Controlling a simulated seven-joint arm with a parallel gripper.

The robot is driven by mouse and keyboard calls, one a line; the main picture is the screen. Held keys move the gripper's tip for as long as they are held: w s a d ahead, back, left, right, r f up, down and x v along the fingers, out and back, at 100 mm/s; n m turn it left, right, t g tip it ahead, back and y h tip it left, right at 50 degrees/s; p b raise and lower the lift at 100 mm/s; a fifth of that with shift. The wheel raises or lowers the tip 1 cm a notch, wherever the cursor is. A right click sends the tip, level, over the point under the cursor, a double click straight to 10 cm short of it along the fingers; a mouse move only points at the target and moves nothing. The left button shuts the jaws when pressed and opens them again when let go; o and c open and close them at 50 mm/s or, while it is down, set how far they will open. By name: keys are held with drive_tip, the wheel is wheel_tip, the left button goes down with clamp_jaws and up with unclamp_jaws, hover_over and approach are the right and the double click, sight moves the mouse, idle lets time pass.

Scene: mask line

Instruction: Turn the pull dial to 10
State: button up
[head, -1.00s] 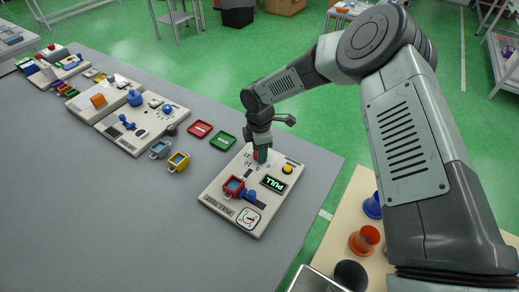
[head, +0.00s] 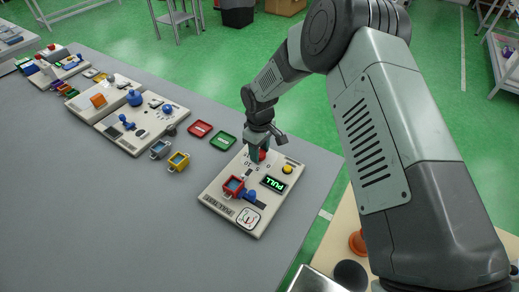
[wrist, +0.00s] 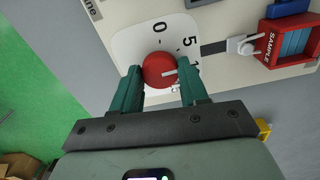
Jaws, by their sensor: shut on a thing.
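The red round dial (wrist: 153,76) sits on a pale scale plate in the wrist view, with a white pointer mark directed to the right. The numerals 0 and 5 are readable; a third one is partly hidden behind the right finger. My gripper (wrist: 159,70) is shut on the dial, with one green finger on each side of it. In the head view, my gripper (head: 259,151) points down at the dial (head: 263,155) at the back of the pale board (head: 222,176). The board's screen (head: 274,184) reads PULL in green.
On the board are a yellow button (head: 288,169), a red sample box (head: 233,186), a blue part (head: 250,196) and a round gauge (head: 249,217). The near-left tabletop is clear.

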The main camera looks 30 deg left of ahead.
drive_tip(key=m, duration=0.5)
drive_tip(key=shift+a+m, duration=0.1)
drive_tip(key=shift+m, duration=0.2)
idle(0.4)
drive_tip(key=o, duration=1.1)
drive_tip(key=shift+c, duration=0.2)
drive_tip(key=shift+r, duration=0.1)
wheel_tip(320, 180, up, 11)
drive_tip(key=shift+f, duration=0.2)
